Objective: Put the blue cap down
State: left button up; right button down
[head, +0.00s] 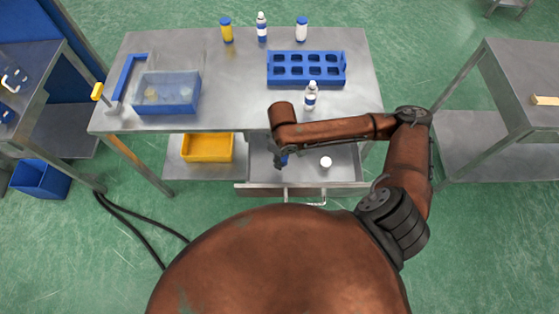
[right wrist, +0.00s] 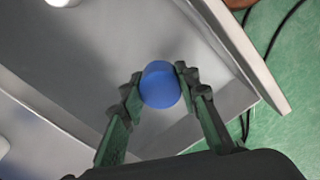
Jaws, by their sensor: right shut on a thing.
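The blue cap (right wrist: 160,85) is between the two fingers of my right gripper (right wrist: 158,88) in the right wrist view. The fingers are shut on its sides. In the head view my right gripper (head: 281,163) points down over the left part of the open metal drawer (head: 301,174) under the table. The cap is mostly hidden there by the gripper. The drawer floor (right wrist: 100,70) shows below the cap; I cannot tell whether they touch. My left gripper is not in view.
A white cap (head: 326,162) sits in the drawer, right of my gripper. The table (head: 215,62) above holds a blue rack (head: 306,69), several bottles and a blue-based clear box (head: 166,93). A yellow bin (head: 208,147) is left of the drawer. The drawer's front wall (right wrist: 252,50) is near.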

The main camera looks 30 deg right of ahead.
jog(key=w+f, duration=0.2)
jog(key=shift+w+d+f, duration=0.15)
jog(key=shift+d+f, duration=0.2)
jog(key=shift+f, duration=0.05)
jog(key=f, duration=0.1)
jog(key=f+b, duration=0.1)
jog(key=f, duration=0.1)
jog(key=shift+w+d+f, duration=0.15)
jog(key=shift+w+f, duration=0.1)
jog(key=shift+f, duration=0.15)
jog(key=shift+f, duration=0.3)
jog(key=shift+f, duration=0.25)
jog(key=c, duration=1.5)
grip_release()
jog(key=shift+o, duration=0.2)
